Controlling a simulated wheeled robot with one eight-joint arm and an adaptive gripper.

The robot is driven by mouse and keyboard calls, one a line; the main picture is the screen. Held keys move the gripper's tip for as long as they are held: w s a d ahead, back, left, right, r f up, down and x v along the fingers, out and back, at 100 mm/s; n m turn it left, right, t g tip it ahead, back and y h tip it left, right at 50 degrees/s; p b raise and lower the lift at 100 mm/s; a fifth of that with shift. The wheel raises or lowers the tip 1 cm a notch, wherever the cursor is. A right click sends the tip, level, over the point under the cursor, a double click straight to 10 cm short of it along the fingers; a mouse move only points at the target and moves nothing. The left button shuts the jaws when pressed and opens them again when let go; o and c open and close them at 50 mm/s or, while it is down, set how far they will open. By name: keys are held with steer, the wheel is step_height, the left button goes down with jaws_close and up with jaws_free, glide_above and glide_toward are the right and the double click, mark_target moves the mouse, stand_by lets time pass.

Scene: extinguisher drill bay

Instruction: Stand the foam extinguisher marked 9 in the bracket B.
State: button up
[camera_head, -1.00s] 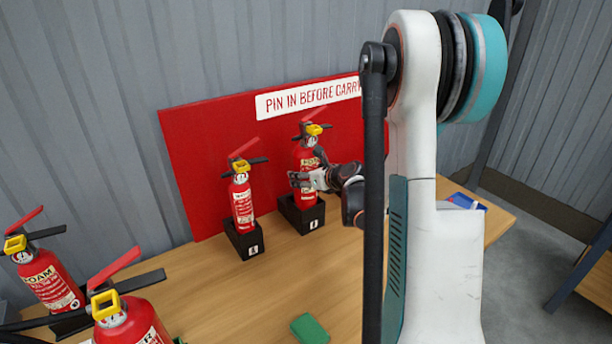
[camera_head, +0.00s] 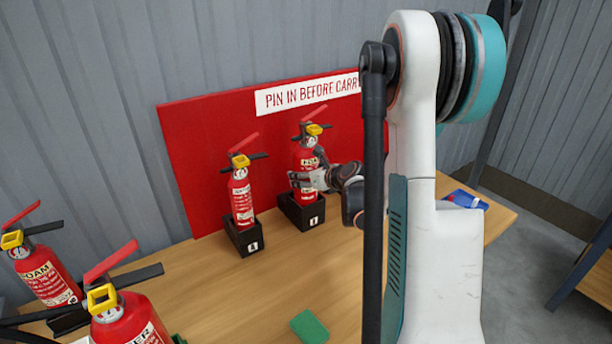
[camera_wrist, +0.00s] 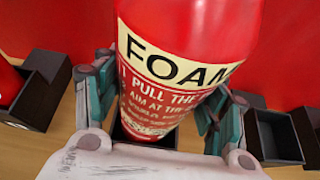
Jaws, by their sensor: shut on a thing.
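A red foam extinguisher (camera_head: 307,158) with a yellow collar stands upright at the right dark bracket (camera_head: 302,217) by the red board. In the wrist view its FOAM label (camera_wrist: 165,85) fills the middle, and no number on it can be read. My gripper (camera_head: 308,181) is shut on its body, with fingers on both sides in the wrist view (camera_wrist: 160,105). The extinguisher's lower end is at the bracket's opening; I cannot tell whether it rests on the bottom. The bracket's letter is too small to read.
Another red extinguisher (camera_head: 241,197) stands in the left bracket (camera_head: 244,238). Two more extinguishers (camera_head: 42,274) (camera_head: 128,322) are at the near left. An empty dark bracket (camera_wrist: 275,136) shows at right in the wrist view. A green block (camera_head: 309,327) lies on the wooden table (camera_head: 230,295).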

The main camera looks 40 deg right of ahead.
steer(key=o, duration=1.7)
steer(key=shift+r, duration=0.1)
steer(key=shift+s, duration=0.1)
steer(key=v, duration=1.1)
steer(key=shift+s, duration=0.4)
steer(key=shift+a+r, duration=0.1)
steer(key=shift+r, duration=0.1)
